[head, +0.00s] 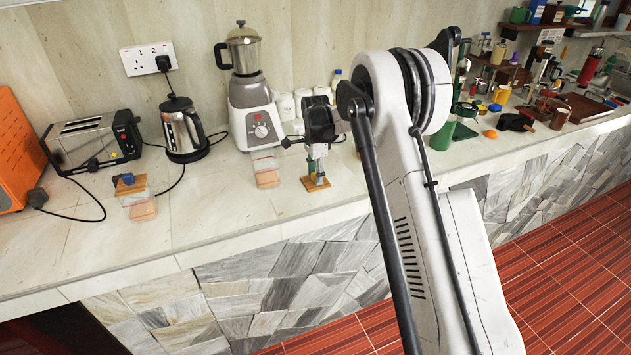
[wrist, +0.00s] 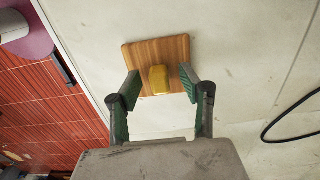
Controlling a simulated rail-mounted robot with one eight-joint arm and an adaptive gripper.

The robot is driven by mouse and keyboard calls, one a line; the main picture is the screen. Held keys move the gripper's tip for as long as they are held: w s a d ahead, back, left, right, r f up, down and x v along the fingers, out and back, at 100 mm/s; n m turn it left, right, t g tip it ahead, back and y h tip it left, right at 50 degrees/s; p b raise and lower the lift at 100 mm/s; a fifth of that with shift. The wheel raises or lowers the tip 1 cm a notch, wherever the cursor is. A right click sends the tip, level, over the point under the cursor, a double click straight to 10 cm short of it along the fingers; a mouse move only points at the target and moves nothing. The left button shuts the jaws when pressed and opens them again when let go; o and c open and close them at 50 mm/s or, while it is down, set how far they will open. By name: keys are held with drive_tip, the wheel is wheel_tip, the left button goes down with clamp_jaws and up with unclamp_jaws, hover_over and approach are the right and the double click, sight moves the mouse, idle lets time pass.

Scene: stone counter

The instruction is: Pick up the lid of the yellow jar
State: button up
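A square wooden lid (wrist: 172,50) with a yellow knob (wrist: 158,79) lies below my gripper in the wrist view. In the head view the wooden square (head: 314,186) shows under my gripper (head: 317,170), near the front of the counter. I cannot tell whether a jar body is beneath it. My gripper (wrist: 160,86) is open, with its green-padded fingers on either side of the knob, apart from it. The fingertips overlap the board's left and right edges in the wrist view; their height above it is unclear.
A blender (head: 252,100), kettle (head: 181,128) and toaster (head: 92,140) stand behind. Bare counter (head: 225,215) lies left of my gripper.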

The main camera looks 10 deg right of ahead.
clamp_jaws()
drive_tip(key=shift+r, duration=0.15)
